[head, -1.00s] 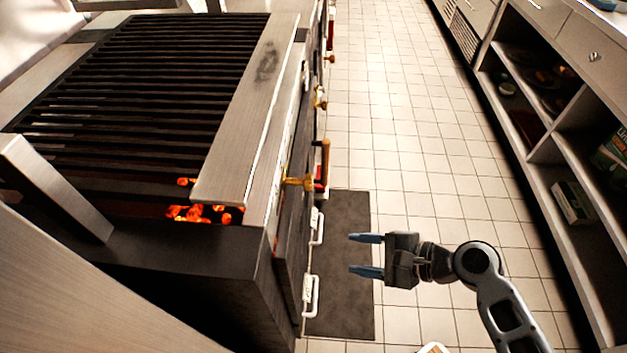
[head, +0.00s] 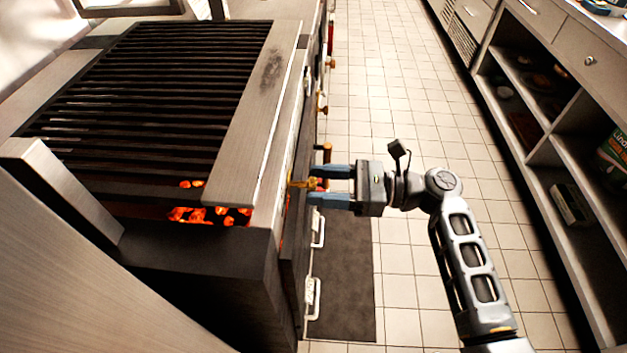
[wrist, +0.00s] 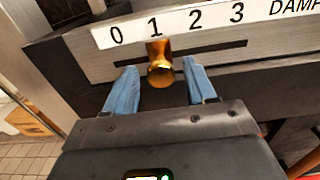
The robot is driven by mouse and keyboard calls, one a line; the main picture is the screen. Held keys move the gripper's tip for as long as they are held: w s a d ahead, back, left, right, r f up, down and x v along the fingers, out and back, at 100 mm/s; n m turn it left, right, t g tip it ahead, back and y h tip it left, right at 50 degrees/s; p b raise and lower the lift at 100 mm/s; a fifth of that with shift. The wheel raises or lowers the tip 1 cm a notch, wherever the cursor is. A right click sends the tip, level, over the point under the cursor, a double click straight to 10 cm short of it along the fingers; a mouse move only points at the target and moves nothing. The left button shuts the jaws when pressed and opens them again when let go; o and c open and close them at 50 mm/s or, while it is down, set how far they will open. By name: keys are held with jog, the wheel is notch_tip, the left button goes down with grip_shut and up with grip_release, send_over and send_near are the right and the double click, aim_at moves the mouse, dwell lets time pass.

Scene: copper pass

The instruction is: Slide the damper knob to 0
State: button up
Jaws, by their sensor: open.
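The brass damper knob (wrist: 160,66) sits in a dark horizontal slot below a white scale (wrist: 190,22) marked 0, 1, 2, 3. It stands just right of below the 1, with the 0 to its left. My gripper (wrist: 162,84) is open, with one blue finger on each side of the knob, and I see small gaps on both sides. In the head view, my gripper (head: 312,186) points left at the grill's front, and the brass knob (head: 297,183) shows at its fingertips. The scale cannot be read there.
The grill (head: 150,90) has glowing coals (head: 205,214) under its grate. White handles (head: 313,298) stick out below along its front. A dark mat (head: 343,285) lies on the tiled floor. Open shelves (head: 545,140) stand on the right, with a clear aisle between.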

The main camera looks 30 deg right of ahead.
aim_at(301, 183)
jog(key=shift+x, duration=1.05)
grip_shut()
